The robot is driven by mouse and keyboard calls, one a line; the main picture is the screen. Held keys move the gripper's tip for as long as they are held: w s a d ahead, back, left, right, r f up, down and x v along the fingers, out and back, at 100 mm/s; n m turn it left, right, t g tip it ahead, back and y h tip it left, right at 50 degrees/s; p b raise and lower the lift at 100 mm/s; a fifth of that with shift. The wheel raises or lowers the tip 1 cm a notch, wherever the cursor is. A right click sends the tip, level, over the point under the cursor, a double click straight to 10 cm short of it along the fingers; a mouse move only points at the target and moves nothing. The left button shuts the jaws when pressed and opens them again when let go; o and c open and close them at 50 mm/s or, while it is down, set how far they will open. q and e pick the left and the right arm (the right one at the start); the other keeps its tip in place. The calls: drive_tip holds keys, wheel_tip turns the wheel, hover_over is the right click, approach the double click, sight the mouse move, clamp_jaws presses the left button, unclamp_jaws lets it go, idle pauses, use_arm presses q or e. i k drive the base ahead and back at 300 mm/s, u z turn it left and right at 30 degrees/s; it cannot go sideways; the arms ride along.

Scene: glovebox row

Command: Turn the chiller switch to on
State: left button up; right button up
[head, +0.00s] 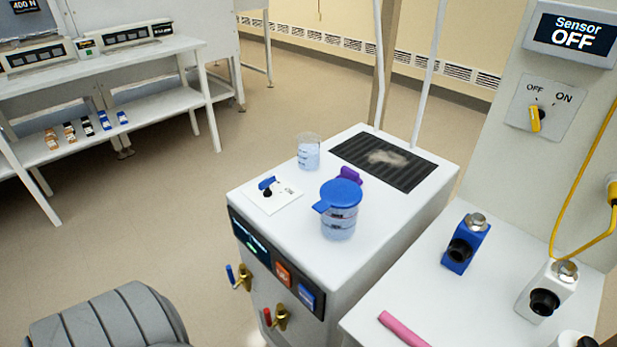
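The chiller is likely the white floor cabinet (285,233) in the middle, with a dark vent grille on top and a display panel on its front. On its top near the left corner is a white switch plate (280,203) with a blue-handled switch (267,184) on a dark base. The handle leans toward the plate's back left. Small lettering right of it is too small to read surely, and the display text is also unclear. Neither of my grippers is in view.
A blue-lidded beaker (339,222), a purple item (349,175) and an open beaker (308,156) stand near the switch. A separate yellow switch (536,119) is on the right panel, under a "Sensor OFF" display (571,37). A grey ribbed object (110,322) is bottom left.

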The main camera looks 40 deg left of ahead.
sight(267, 183)
drive_tip(key=z, duration=0.95)
drive_tip(key=k, duration=0.7)
drive_tip(key=u, duration=0.75)
